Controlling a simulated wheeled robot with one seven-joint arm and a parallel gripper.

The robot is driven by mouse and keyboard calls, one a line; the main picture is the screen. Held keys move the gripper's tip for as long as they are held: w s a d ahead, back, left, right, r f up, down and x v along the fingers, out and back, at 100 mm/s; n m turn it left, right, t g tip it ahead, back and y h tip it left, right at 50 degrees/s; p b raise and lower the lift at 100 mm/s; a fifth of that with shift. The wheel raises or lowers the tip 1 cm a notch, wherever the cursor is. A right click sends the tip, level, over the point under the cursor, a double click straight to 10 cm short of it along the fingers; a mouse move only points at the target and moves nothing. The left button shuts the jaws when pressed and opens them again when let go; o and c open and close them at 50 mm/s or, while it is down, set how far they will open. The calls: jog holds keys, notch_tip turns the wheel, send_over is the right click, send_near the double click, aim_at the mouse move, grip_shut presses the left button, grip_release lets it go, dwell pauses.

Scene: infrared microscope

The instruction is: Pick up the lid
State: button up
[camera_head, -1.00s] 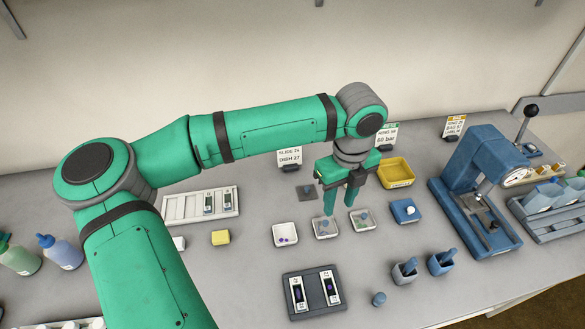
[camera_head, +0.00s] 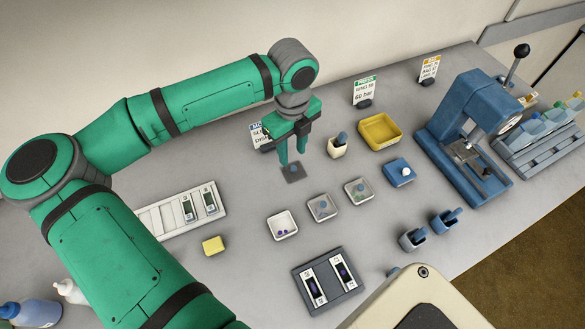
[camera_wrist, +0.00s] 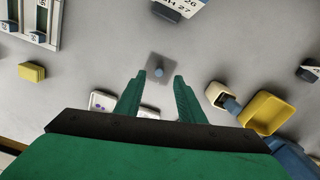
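The lid (camera_head: 292,173) is a flat, dark grey square plate with a small round blue-grey knob on top, lying on the bench. In the wrist view the lid (camera_wrist: 160,68) shows ahead of and between the fingers, with its knob near the middle of the gap. My gripper (camera_head: 291,158) points down over the lid with its two green fingers apart and nothing between them. In the wrist view my gripper (camera_wrist: 159,75) is also open. I cannot tell the exact height of the fingertips above the knob.
A white dish (camera_head: 283,225) and two dishes with grey tops (camera_head: 322,208) (camera_head: 358,191) stand in front. A cream pot (camera_head: 338,150) stands right of the gripper, by a yellow tray (camera_head: 380,132). A sign (camera_head: 261,136) stands behind the lid. A slide tray (camera_head: 180,208) lies left.

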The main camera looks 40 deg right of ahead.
aim_at(293, 168)
jog(key=shift+s+f, duration=0.2)
jog(key=shift+f, duration=2.65)
grip_shut()
